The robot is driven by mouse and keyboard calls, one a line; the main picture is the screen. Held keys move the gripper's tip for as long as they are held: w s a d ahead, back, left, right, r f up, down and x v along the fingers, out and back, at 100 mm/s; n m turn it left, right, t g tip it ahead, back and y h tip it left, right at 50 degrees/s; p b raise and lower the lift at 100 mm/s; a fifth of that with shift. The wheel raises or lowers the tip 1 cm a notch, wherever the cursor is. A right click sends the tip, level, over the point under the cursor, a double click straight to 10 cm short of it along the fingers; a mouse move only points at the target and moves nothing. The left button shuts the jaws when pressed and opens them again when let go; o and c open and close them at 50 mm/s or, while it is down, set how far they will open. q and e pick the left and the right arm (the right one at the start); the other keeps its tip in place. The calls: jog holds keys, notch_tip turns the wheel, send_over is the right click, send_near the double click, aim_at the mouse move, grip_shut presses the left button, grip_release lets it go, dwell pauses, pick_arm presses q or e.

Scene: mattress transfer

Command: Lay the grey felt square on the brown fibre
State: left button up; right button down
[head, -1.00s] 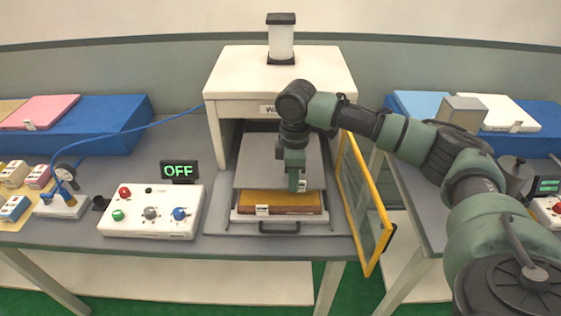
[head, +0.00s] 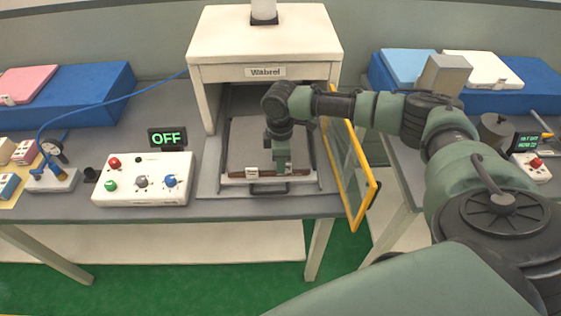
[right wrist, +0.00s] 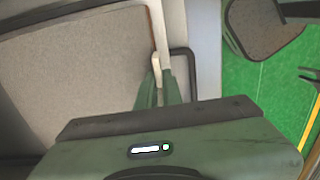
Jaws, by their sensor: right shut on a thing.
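The grey felt square (head: 248,140) lies flat over the pull-out tray in the white press; it also fills the left of the right wrist view (right wrist: 75,75). A thin brown edge of the fibre (head: 305,173) shows under its front side; the rest of the fibre is hidden. My right gripper (head: 282,170) is at the felt's front edge, pointing down. In the right wrist view its fingers (right wrist: 158,90) are close together at a pale tab by that edge, shut on the felt. My left gripper is out of view.
The white press labelled "Wabrel" (head: 265,45) stands over the tray. Its yellow-framed door (head: 350,165) is open on the right, close to my right arm. A control box (head: 143,180) and an OFF display (head: 167,138) stand left. A blue block (head: 90,95) is behind them.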

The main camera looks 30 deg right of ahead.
jog(key=c, duration=1.6)
grip_release()
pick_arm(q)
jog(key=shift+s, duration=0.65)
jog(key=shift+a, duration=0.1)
